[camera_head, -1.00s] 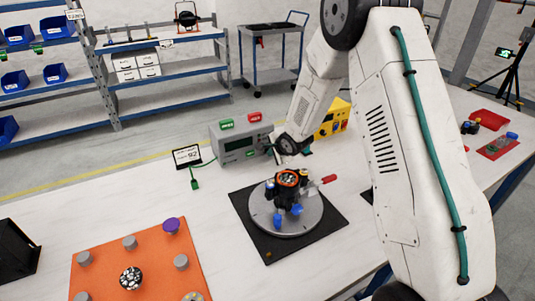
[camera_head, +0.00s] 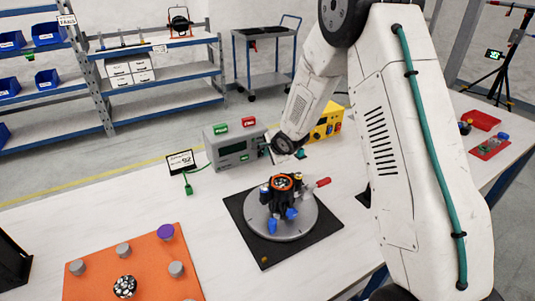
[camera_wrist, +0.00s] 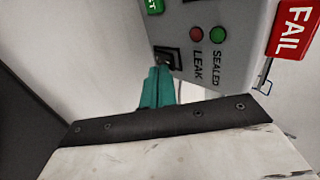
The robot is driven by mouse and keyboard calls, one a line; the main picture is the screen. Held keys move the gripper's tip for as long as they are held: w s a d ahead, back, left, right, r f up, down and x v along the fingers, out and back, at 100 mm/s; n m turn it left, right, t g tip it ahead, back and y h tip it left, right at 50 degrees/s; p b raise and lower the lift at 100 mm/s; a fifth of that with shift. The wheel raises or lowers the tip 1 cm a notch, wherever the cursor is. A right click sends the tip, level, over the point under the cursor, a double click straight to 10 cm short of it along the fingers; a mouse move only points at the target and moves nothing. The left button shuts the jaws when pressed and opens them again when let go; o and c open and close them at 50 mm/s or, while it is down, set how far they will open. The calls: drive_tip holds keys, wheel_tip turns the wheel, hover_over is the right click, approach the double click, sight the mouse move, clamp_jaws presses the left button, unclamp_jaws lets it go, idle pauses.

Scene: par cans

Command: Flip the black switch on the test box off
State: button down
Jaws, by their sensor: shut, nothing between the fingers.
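The grey test box (camera_head: 238,150) stands on the white table, with a display on its front and green and red tags on top. In the wrist view its front panel (camera_wrist: 222,70) shows a red light by LEAK and a green light by SEALED. The black switch (camera_wrist: 168,57) sits beside them. My gripper (camera_wrist: 160,72) has teal fingers, shut and empty, with the tips at or very near the switch. I cannot tell whether they touch it or which way it is set. In the head view my wrist largely hides the fingers at the box's right end.
A yellow box (camera_head: 325,124) stands just right of my wrist. A round fixture (camera_head: 283,216) on a black mat is in front. An orange mat (camera_head: 135,262) with grey knobs lies at left. A small sign (camera_head: 180,162) stands left of the test box. The table between is clear.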

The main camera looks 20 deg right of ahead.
drive_tip(key=a+v, duration=0.1)
drive_tip(key=v, duration=0.6)
drive_tip(key=shift+s+d, duration=0.2)
drive_tip(key=shift+d, duration=0.3)
drive_tip(key=s+d+r+n+g+h, duration=0.3)
drive_tip(key=s+r+n, duration=0.4)
drive_tip(key=s+r, duration=0.95)
drive_tip(key=s+a+r+n+g, duration=0.1)
drive_tip(key=s+n, duration=0.2)
drive_tip(key=s, duration=0.5)
drive_tip(key=s+a+r+n+g+y, duration=0.1)
drive_tip(key=s+a+r+n+g, duration=0.1)
drive_tip(key=s, duration=0.7)
drive_tip(key=s+a+r+n+g, duration=0.1)
drive_tip(key=s+n, duration=0.3)
drive_tip(key=s, duration=0.5)
drive_tip(key=shift+s+r+g, duration=0.2)
drive_tip(key=shift+r+g, duration=0.1)
drive_tip(key=shift+r, duration=0.05)
